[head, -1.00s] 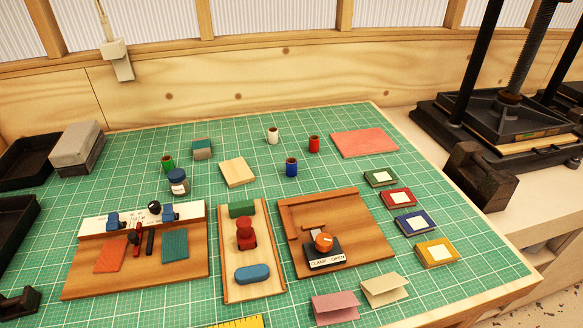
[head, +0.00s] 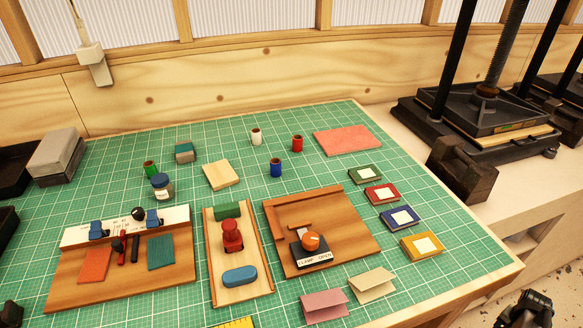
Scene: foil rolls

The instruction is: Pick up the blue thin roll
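The blue thin roll (head: 276,168) stands upright on the green cutting mat (head: 330,176), near the back middle, with its open end up. A red roll (head: 297,144) stands behind it to the right. A white roll (head: 256,137) stands behind it to the left, and a green roll (head: 151,169) stands farther left. Nothing touches the blue roll. A dark jointed part at the bottom right corner seems to be my gripper (head: 526,309), cut off by the frame edge and far from the roll. Its fingers are not clear.
A wooden block (head: 221,175) lies left of the blue roll. The wooden clamp board (head: 345,225) is in front of it, and a pink sheet (head: 347,139) lies to the right. A blue-lidded jar (head: 162,187) stands left. A black press (head: 480,120) stands beyond the mat.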

